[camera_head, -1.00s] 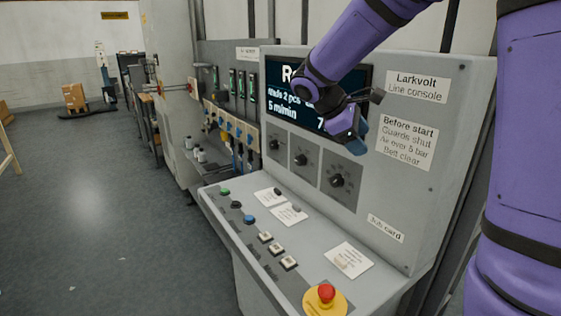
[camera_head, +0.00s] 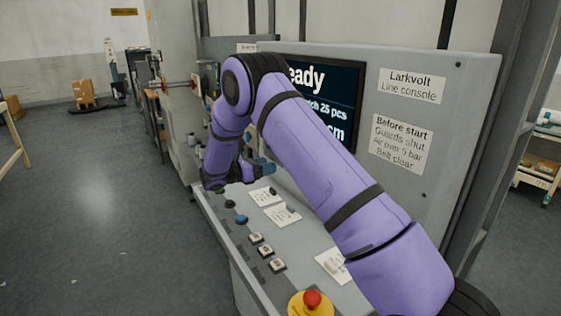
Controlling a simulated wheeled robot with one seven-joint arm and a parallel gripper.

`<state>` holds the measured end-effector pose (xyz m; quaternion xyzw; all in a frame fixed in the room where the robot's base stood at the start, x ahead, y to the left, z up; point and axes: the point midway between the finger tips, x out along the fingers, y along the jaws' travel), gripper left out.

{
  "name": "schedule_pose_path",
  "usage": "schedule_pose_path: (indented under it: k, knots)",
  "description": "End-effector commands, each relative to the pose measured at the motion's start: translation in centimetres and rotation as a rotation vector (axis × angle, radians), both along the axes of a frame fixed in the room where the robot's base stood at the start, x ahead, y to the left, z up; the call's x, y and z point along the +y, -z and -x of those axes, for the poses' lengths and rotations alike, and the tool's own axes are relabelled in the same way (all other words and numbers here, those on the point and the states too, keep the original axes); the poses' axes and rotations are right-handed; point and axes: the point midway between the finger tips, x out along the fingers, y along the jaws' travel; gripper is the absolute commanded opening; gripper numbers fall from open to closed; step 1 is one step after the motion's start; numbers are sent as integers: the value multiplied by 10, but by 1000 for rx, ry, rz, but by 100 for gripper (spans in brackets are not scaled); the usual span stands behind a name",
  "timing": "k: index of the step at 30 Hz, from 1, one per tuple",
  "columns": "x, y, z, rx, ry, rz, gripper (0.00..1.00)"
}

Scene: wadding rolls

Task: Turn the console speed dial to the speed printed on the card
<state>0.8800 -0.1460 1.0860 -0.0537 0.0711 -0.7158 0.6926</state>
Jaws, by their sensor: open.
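The grey console (camera_head: 440,125) fills the middle and right. Its speed dial is hidden behind my purple arm, as are the other dials on the panel. A white card (camera_head: 331,263) lies on the sloped desk, partly covered by my arm, its print too small to read. Two more small cards (camera_head: 281,216) lie further back, also unreadable. My gripper (camera_head: 263,167), blue at its end, is open beyond my arm, low before the panel's left part, above the back of the desk. Its fingertips are hard to make out, and I cannot tell whether it touches anything.
The dark screen (camera_head: 345,110) is partly covered and shows "eady", "25 pcs" and "cm". A red emergency button (camera_head: 312,299) stands at the desk's front, with several push buttons (camera_head: 265,251) along its left edge. The floor to the left is open.

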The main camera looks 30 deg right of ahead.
Motion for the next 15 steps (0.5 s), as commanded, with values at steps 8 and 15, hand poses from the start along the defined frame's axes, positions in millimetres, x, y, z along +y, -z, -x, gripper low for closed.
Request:
schedule_pose_path:
  k: [8,15]
  knots:
    - [-12,8,-4,23,-11,23,68]
    - [-53,8,-3,21,-9,21,68]
